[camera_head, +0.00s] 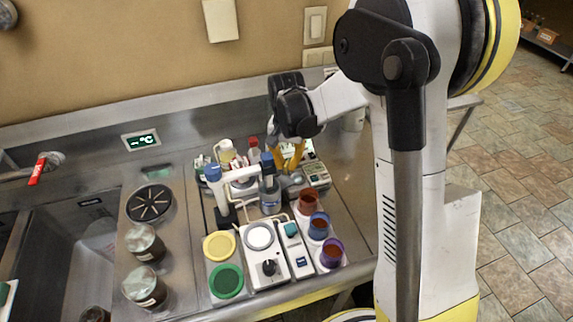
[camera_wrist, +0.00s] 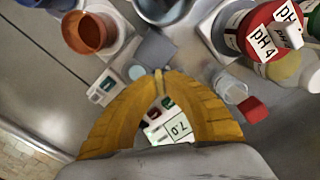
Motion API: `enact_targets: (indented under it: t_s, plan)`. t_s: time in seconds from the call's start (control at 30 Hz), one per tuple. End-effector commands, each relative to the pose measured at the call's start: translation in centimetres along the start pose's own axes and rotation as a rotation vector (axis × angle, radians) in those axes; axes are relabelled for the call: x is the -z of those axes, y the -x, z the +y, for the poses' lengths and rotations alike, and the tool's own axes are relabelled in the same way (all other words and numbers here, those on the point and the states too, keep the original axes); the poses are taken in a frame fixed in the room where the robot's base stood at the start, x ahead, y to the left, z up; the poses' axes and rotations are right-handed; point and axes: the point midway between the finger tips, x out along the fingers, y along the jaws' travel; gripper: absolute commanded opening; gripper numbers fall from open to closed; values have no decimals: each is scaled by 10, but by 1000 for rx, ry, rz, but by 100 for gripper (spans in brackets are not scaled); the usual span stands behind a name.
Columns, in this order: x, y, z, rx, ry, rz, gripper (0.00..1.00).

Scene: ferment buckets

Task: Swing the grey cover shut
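A flat grey square piece, which looks like the grey cover (camera_wrist: 155,47), lies just beyond my fingertips in the wrist view. I cannot tell its hinge or how far it stands open. In the head view my gripper and arm partly hide this spot. My gripper (camera_wrist: 161,71) has its yellow fingertips together at the near edge of the grey piece, with nothing visible between them; touching or apart is unclear. A white meter reading 7.0 (camera_wrist: 180,128) shows between the fingers. In the head view my gripper (camera_head: 290,165) points down at the back of the bench tray.
An orange-brown cup (camera_wrist: 88,33) stands left of the fingers, and red-and-white pH bottles (camera_wrist: 240,35) stand right. A clear vial with a red cap (camera_wrist: 252,109) is close to the right finger.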

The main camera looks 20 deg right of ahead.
Motion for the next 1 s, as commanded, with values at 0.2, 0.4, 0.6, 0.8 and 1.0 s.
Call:
enact_targets:
  t_s: [0.2,0.4,0.6,0.8,1.0]
  plan:
    - [0,-1,0,0,198,-1,0]
    - [0,-1,0,0,389,-1,0]
    - [-1,-1,0,0,579,-1,0]
    - [-1,-1,0,0,769,-1,0]
    - [-1,-1,0,0,956,-1,0]
